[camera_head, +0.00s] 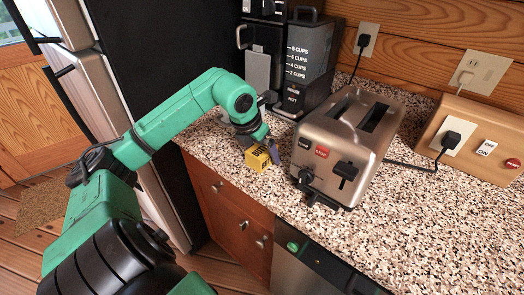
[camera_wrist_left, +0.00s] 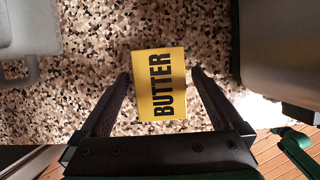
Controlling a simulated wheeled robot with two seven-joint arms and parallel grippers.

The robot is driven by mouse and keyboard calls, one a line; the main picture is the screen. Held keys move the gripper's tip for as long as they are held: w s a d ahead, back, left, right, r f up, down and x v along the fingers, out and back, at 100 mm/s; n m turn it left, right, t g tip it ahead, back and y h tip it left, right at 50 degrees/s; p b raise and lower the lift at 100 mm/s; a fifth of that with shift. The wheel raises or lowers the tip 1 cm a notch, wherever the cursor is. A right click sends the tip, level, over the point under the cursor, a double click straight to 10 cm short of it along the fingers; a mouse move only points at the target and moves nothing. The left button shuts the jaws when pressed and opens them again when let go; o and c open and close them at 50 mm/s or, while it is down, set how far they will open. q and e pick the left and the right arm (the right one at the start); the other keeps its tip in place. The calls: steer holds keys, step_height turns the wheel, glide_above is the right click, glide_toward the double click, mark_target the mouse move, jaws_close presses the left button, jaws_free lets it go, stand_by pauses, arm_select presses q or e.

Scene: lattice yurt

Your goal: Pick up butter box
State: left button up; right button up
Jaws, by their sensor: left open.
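The butter box (camera_head: 258,158) is small and yellow with black lettering. It sits on the speckled counter near its front edge, left of the toaster, partly hidden by my gripper in the head view. In the left wrist view the butter box (camera_wrist_left: 158,84) shows its top with the word BUTTER. My left gripper (camera_head: 260,152) is at the box, and its fingers in the wrist view (camera_wrist_left: 160,78) are open, one on each side of the box, with small gaps visible. My right gripper is not in view.
A metal toaster (camera_head: 345,145) stands close on the right of the box. A coffee maker (camera_head: 290,62) stands behind, beside a black fridge side (camera_head: 165,50). A wooden outlet panel (camera_head: 480,140) is at the right. The counter's front right (camera_head: 440,230) is clear.

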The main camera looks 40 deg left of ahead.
arm_select(q)
steer(key=c, duration=1.5)
steer(key=shift+c, duration=0.4)
